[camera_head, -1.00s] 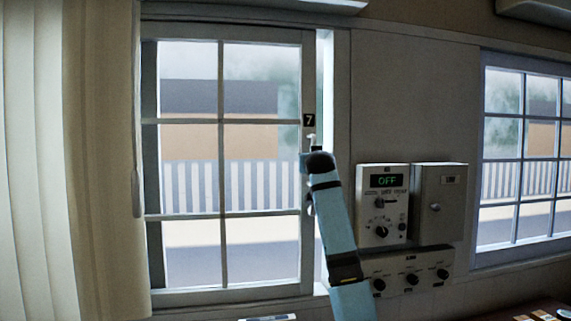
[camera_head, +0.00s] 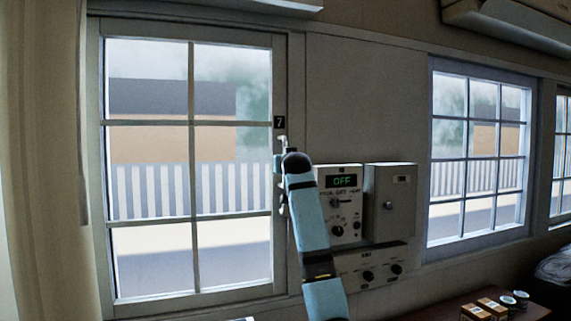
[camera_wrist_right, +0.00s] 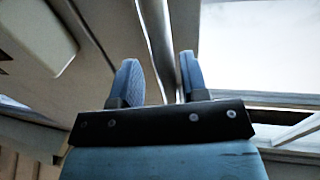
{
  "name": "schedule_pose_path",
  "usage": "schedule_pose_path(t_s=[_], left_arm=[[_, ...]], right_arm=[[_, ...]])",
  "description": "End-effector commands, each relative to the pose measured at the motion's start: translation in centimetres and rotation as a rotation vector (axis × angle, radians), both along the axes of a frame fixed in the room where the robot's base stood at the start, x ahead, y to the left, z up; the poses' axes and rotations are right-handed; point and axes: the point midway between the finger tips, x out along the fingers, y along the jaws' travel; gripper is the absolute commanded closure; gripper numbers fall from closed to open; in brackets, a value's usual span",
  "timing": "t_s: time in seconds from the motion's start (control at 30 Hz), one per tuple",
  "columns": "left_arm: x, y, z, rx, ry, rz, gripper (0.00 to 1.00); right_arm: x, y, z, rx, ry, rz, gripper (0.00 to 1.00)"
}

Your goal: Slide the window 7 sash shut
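The window 7 sash (camera_head: 192,200) is a pale framed pane with grid bars, at the left in the head view. Its right stile (camera_head: 279,240) sits close against the window frame (camera_head: 296,90), with no bright gap showing between them. A black label "7" (camera_head: 279,122) is on the stile. My right arm reaches up to the stile just below the label, and its gripper is mostly hidden there. In the right wrist view my right gripper (camera_wrist_right: 159,78) is open, with its fingers on either side of a metallic bar (camera_wrist_right: 156,40). My left gripper is out of view.
A control box (camera_head: 340,205) reading "OFF" and a grey cabinet (camera_head: 390,203) are on the wall right of my arm, above a knob panel (camera_head: 375,268). Another window (camera_head: 480,150) is further right. Small boxes (camera_head: 484,309) lie on a table at bottom right.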

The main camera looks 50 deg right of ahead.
Motion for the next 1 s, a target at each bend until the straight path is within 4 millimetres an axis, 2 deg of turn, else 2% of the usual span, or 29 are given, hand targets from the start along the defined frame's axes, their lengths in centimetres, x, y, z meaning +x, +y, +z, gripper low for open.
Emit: schedule_pose_path(t_s=[0.2, 0.33, 0.8, 1.0], left_arm=[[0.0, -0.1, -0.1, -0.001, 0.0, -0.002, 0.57], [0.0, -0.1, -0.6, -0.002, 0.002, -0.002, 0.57], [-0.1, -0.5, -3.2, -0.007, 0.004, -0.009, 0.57], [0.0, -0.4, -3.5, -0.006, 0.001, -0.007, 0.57]], right_arm=[[0.0, 0.2, -0.1, 0.001, 0.001, 0.002, 0.59], [-0.8, 1.0, -0.2, -0.001, -0.001, 0.002, 0.59], [-8.3, 7.5, -0.3, 0.0, -0.003, 0.001, 0.59], [-9.9, 8.9, -0.2, 0.001, -0.001, 0.0, 0.59]])
